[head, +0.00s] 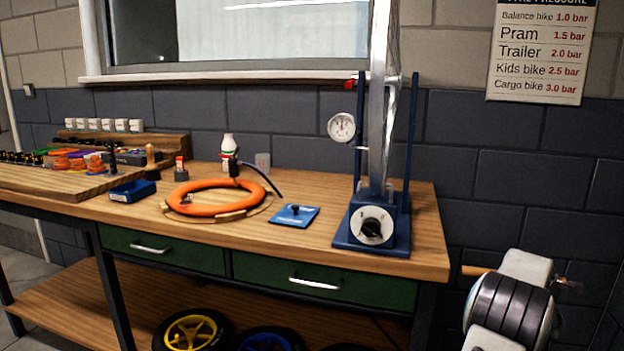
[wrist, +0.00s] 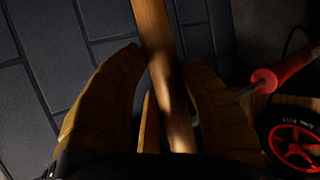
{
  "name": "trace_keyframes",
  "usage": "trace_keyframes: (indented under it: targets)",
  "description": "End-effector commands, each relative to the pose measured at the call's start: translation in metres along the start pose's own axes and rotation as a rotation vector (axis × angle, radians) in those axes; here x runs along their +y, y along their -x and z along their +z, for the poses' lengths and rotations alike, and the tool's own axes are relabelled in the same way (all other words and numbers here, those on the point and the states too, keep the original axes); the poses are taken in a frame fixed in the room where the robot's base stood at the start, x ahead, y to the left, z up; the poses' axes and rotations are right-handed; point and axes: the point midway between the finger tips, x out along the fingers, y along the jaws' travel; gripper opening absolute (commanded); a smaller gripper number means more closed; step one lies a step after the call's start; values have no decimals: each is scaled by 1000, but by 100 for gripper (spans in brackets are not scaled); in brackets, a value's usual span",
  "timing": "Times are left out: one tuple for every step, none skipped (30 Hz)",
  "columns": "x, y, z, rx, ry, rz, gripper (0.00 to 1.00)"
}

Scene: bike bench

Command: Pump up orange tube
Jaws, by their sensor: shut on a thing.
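The orange tube (head: 207,210) lies flat on a wooden ring (head: 237,215) on the bench. A dark hose (head: 262,176) arches beside it near a white bottle (head: 229,145); its connection is unclear. The blue stand (head: 372,236) with a black-pointer dial (head: 371,224) stands to the right, with a round gauge (head: 341,127) above. A blue plate (head: 294,216) with a black knob lies between. In the wrist view, my gripper (wrist: 163,62) is shut on a wooden bar (wrist: 152,25). In the head view my gripper is not clearly visible; my arm is right of the bench.
A pressure chart (head: 541,50) hangs on the wall. A blue tray (head: 132,191) and small parts fill the bench's left. Wheels (head: 192,330) lie on the lower shelf. The wrist view shows a red handle (wrist: 264,80) and a red-rimmed wheel (wrist: 296,146) at right.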

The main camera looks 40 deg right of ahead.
Motion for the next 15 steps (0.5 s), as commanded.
trace_keyframes:
  targets:
    - [22,12,5,-3,-2,15,0]
    - [26,15,6,-3,-2,15,0]
    - [33,19,8,-3,-2,16,0]
    - [38,22,9,-3,-2,16,0]
    - [42,24,10,-3,-2,15,0]
    - [48,28,12,-3,-2,14,0]
    - [53,31,13,-3,-2,14,0]
    - [58,34,14,-3,-2,14,0]
    - [64,38,16,-3,-2,14,0]
    - [69,41,17,-3,-2,15,0]
    - [74,44,18,-3,-2,15,0]
    - [80,48,20,-3,-2,15,0]
    - [84,51,21,-3,-2,14,0]
    - [89,54,22,-3,-2,14,0]
    - [95,57,24,-3,-2,14,0]
